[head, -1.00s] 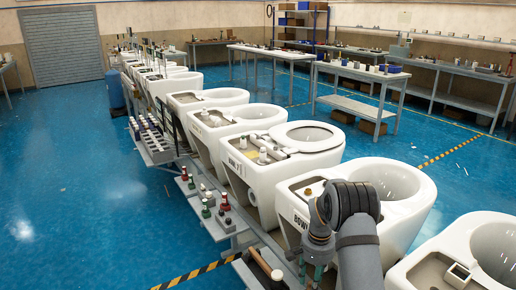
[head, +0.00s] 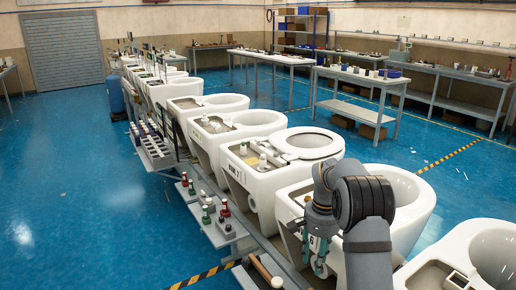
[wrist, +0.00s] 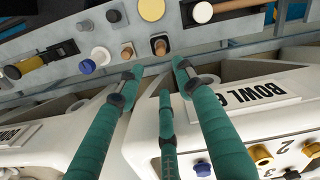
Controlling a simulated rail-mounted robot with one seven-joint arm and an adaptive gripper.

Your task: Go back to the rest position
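My gripper (head: 320,268) hangs at the left side of the nearest full toilet bowl (head: 408,195) in the head view, below my dark arm joint. In the wrist view, its teal fingers (wrist: 156,75) are spread apart with nothing held between them. The fingertips point toward a grey tray rail (wrist: 215,42). A white bowl wall labelled "BOWL 6" (wrist: 262,95) is close beside the fingers. A small wooden peg (wrist: 159,44) on the rail shows beyond the fingertips, apart from them as far as I can tell.
A line of white toilet bowls (head: 208,104) runs to the back left. Side trays (head: 219,232) carry small bottles and parts. A hammer-like tool (head: 267,272) lies near the front. Workbenches (head: 360,75) stand at the right.

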